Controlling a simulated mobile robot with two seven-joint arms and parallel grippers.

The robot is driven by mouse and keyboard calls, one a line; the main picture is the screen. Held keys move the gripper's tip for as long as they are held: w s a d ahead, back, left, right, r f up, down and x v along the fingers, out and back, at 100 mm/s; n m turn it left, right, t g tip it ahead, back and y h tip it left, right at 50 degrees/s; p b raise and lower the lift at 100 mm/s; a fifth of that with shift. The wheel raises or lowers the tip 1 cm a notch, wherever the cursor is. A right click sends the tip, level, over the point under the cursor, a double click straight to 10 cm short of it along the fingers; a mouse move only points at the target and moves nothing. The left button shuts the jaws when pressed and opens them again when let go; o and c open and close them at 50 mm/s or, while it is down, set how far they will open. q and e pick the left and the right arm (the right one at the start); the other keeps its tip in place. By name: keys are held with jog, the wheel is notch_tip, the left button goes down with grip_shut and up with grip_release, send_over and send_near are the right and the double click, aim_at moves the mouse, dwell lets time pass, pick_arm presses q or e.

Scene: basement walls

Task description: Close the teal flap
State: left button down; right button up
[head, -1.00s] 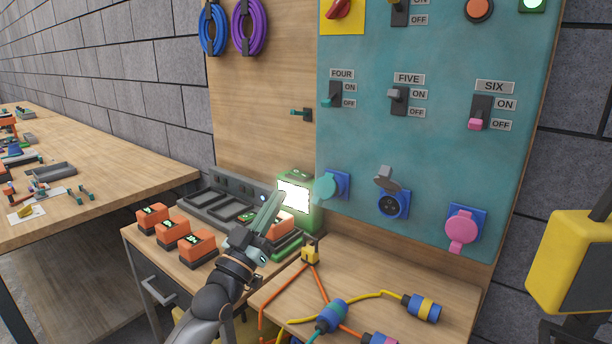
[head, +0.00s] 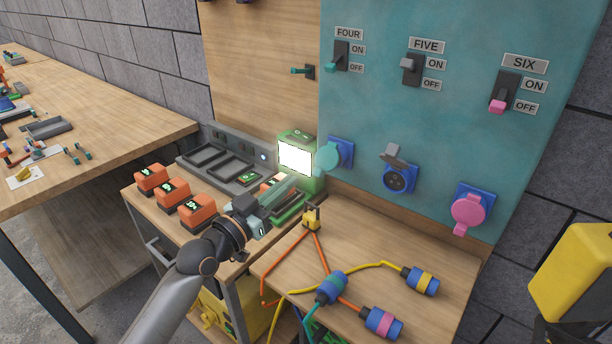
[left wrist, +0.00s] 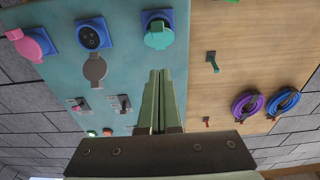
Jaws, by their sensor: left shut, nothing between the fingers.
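The teal flap (head: 328,155) is a round lid on the leftmost blue socket at the bottom of the teal panel (head: 440,150). It lies in front of the socket face; I cannot tell whether it is fully flush. In the left wrist view, turned upside down, the teal flap (left wrist: 158,38) shows beyond the fingertips. My left gripper (head: 290,184) is shut and empty, pointing toward the flap from the lower left, apparently apart from it. Its fingers also show in the left wrist view (left wrist: 158,85). My right gripper is not in view.
The middle socket's grey flap (head: 394,152) stands open; a pink flap (head: 467,212) covers the right socket. A lit green box (head: 299,158) stands close beside the teal flap. Orange blocks (head: 198,212) and plugs with cables (head: 332,287) lie on the worktops below.

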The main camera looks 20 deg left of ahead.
aim_at(318, 168)
pick_arm(q)
jog(key=shift+w+d+f+b, duration=0.1)
jog(key=shift+w+d+f, duration=0.3)
jog(key=shift+w, duration=0.65)
jog(key=shift+w+d+f+b, duration=0.1)
jog(key=shift+w+d+f, duration=0.25)
jog(key=shift+w, duration=0.7)
jog(key=shift+w+d+f+b, duration=0.1)
jog(key=shift+w+d+f, duration=0.25)
jog(key=shift+w, duration=0.7)
